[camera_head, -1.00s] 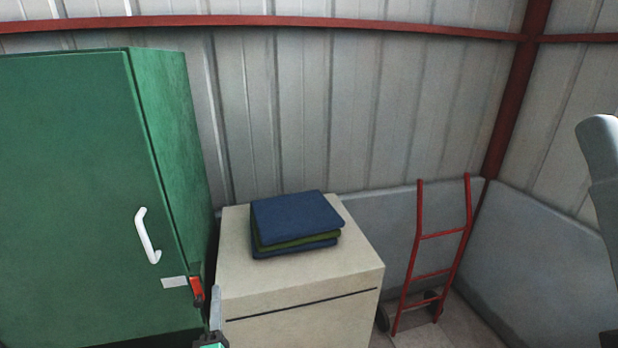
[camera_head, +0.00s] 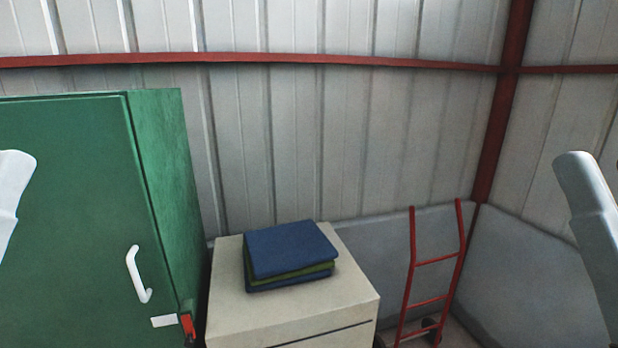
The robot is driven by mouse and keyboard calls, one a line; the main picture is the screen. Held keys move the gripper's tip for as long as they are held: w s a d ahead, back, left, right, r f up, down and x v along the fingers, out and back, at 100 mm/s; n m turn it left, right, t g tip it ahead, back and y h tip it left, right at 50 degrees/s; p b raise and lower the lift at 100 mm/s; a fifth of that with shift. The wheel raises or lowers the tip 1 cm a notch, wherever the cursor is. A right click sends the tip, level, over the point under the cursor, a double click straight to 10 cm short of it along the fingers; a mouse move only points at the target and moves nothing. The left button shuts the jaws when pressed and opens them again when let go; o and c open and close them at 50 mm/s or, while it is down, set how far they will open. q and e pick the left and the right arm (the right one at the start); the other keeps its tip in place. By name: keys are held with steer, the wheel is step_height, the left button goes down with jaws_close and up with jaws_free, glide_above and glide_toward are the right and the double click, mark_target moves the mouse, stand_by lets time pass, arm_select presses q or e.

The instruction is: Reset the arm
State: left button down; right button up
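A pale grey link of my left arm (camera_head: 12,195) shows at the left edge of the head view, in front of the green cabinet. A grey link of my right arm (camera_head: 590,225) shows at the right edge. Neither gripper is in the picture, so I cannot see whether either one holds anything.
A green cabinet (camera_head: 70,230) with a white handle (camera_head: 137,274) and a red latch (camera_head: 188,324) stands at left. Folded blue and green cloths (camera_head: 290,250) lie on a beige cabinet (camera_head: 350,290). A red hand truck (camera_head: 432,262) leans near the wall corner.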

step_height(320, 180, up, 14)
steer(key=p, duration=1.1)
